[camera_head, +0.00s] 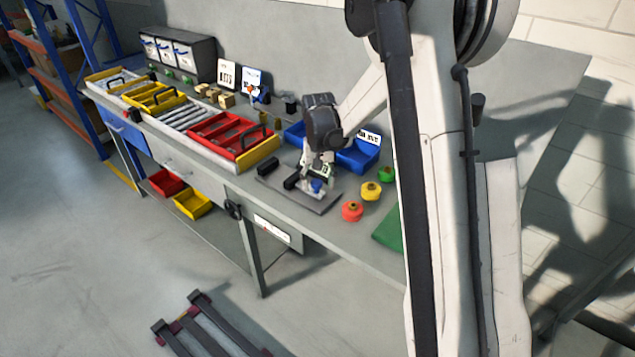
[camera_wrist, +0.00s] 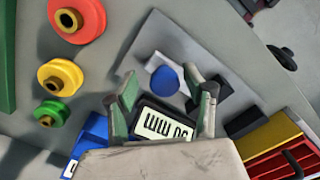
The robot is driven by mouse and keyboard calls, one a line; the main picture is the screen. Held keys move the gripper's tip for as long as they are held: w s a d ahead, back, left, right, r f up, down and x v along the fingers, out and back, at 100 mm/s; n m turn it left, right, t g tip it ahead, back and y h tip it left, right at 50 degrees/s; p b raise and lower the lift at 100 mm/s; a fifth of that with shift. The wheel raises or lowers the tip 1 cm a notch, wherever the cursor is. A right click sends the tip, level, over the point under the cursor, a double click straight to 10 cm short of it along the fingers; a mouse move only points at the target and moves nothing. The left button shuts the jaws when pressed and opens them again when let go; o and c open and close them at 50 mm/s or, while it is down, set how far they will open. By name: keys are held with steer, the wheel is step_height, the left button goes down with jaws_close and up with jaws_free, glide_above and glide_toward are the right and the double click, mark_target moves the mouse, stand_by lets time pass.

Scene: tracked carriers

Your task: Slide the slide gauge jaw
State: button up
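The slide gauge has a grey base plate (camera_head: 325,207) on the workbench; the plate also shows in the wrist view (camera_wrist: 146,48). A round blue knob (camera_wrist: 166,80) sits on a lighter grey part of it. A black block with a white label reading "50 mm" (camera_wrist: 166,126) lies nearer my wrist, upside down in that view. A dark block (camera_wrist: 228,90) is right of the knob. My gripper (camera_wrist: 162,73) points down over the gauge, its green-padded fingers apart on either side of the knob, with visible gaps. Whether the fingertips touch the gauge cannot be told.
Red (camera_head: 352,210), yellow (camera_head: 371,190) and green (camera_head: 387,174) round knobbed pieces stand right of the gauge. Blue bins (camera_head: 357,157) are behind it. A red tray (camera_head: 222,150) with a yellow end is to the left. A green mat (camera_head: 388,233) lies near the front edge.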

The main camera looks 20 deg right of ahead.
step_height(320, 180, up, 12)
stand_by(0.7)
steer(key=shift+a, duration=0.1)
steer(key=s+a+r+n+t, duration=0.1)
steer(key=s+a+r+t, duration=0.15)
steer(key=s+r, duration=0.35)
steer(key=s+a+r+n+t, duration=0.1)
steer(key=s+a+r, duration=0.25)
steer(key=s, duration=0.45)
steer(key=s+a+f+t, duration=0.1)
steer(key=s+a+t, duration=0.1)
steer(key=s, duration=0.6)
steer(key=s+a+f+n+t, duration=0.1)
steer(key=s+a+f, duration=0.1)
steer(key=s, duration=0.5)
steer(key=shift+s+a+t, duration=0.35)
steer(key=shift+s+a, duration=0.05)
steer(key=shift+a, duration=0.05)
stand_by(0.8)
